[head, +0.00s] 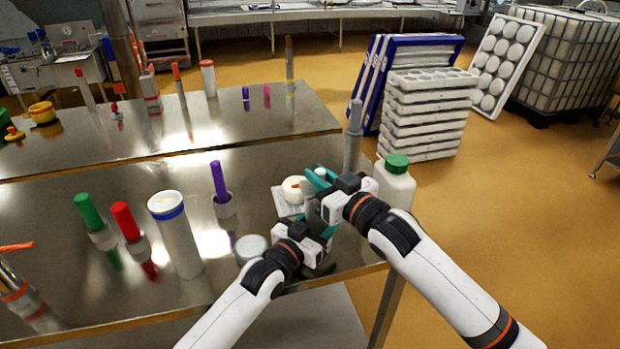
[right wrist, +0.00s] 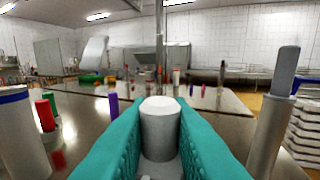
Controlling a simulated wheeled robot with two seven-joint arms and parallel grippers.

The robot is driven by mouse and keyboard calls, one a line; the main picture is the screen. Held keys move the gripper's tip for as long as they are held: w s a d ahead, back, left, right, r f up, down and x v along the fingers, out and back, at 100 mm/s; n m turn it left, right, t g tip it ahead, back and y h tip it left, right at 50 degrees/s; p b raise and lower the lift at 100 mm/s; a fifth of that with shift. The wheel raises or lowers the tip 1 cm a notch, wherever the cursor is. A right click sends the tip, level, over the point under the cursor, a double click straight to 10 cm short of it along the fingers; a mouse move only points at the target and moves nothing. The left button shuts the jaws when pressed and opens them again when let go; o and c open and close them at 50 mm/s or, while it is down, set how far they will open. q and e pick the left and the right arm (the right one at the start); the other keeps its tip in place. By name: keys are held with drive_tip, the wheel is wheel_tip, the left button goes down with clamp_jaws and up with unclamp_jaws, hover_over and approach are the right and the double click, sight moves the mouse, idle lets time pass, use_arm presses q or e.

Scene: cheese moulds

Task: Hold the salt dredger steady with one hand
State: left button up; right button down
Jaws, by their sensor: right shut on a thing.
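My right gripper (head: 320,182) is shut on a pale grey cylinder with a white top, which I take to be the salt dredger (right wrist: 160,128). In the right wrist view it stands upright between the two teal fingers (right wrist: 160,140). In the head view the fingers and wrist hide most of it. My left gripper (head: 322,240) is just below and left of the right one, close to it. Its fingertips are partly hidden, and I cannot tell whether it is open, or whether it touches the dredger.
A round cream piece (head: 292,188), a green-capped white bottle (head: 396,186) and a tall grey cylinder (head: 352,145) stand close by. A white round-topped item (head: 249,247) is beside my left gripper. A blue-rimmed white cylinder (head: 180,243) and coloured-topped tools are further left.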

drive_tip(key=shift+w+d, duration=0.3)
drive_tip(key=shift+d, duration=0.45)
drive_tip(key=shift+w+d, duration=0.25)
drive_tip(key=shift+d, duration=0.5)
drive_tip(key=c, duration=1.4)
unclamp_jaws()
drive_tip(key=shift+o, duration=0.2)
drive_tip(key=shift+s, duration=0.15)
drive_tip(key=v, duration=1.1)
drive_tip(key=shift+s+d, duration=0.3)
